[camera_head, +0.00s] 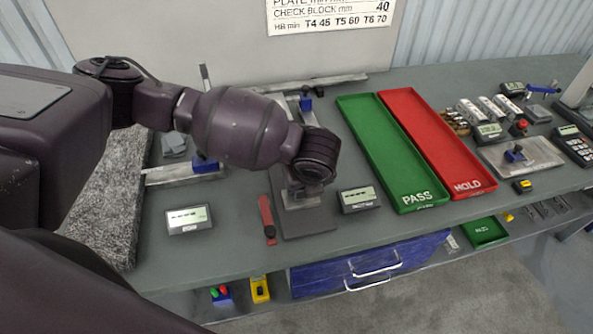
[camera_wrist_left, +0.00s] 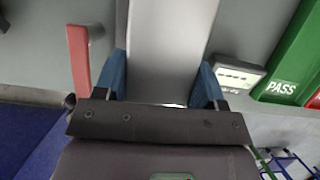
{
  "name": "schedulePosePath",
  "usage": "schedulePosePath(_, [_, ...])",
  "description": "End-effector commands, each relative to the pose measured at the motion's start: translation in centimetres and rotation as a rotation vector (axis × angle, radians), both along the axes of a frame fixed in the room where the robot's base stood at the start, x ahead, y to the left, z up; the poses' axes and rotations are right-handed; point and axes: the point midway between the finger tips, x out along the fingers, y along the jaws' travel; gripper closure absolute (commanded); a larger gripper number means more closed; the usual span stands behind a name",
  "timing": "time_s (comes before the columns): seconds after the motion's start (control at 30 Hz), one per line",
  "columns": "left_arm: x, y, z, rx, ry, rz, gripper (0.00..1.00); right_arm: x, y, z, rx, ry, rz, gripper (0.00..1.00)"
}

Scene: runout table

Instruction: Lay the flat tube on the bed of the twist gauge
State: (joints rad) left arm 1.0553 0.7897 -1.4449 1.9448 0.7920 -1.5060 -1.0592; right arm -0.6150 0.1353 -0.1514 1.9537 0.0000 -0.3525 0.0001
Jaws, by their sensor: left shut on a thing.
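My left gripper (camera_head: 303,190) points down above a dark flat plate (camera_head: 303,226), which looks like the twist gauge's bed. In the left wrist view its blue fingers (camera_wrist_left: 164,90) are closed on both edges of a flat light-grey piece (camera_wrist_left: 172,45), which I take as the flat tube. The piece runs away from me between the fingers. I cannot tell whether the tube touches the plate. My right gripper is not in view.
A red handle (camera_head: 267,219) lies left of the plate and a readout (camera_head: 358,198) stands close on its right. Another readout (camera_head: 189,219) stands farther left. The green PASS tray (camera_head: 385,135) and red HOLD tray (camera_head: 437,135) are to the right. Bare table lies between the red handle and left readout.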

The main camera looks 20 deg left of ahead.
Motion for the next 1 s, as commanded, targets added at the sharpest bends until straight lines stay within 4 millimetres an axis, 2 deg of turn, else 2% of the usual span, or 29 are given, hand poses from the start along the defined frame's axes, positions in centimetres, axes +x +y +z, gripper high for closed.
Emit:
schedulePosePath(0.6, [-0.1, -0.2, 0.0, 0.007, -0.011, -0.023, 0.78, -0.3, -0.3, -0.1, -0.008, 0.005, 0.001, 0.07])
schedulePosePath(1.0, [-0.1, -0.2, -2.4, 0.007, -0.009, -0.022, 0.78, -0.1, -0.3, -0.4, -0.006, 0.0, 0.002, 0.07])
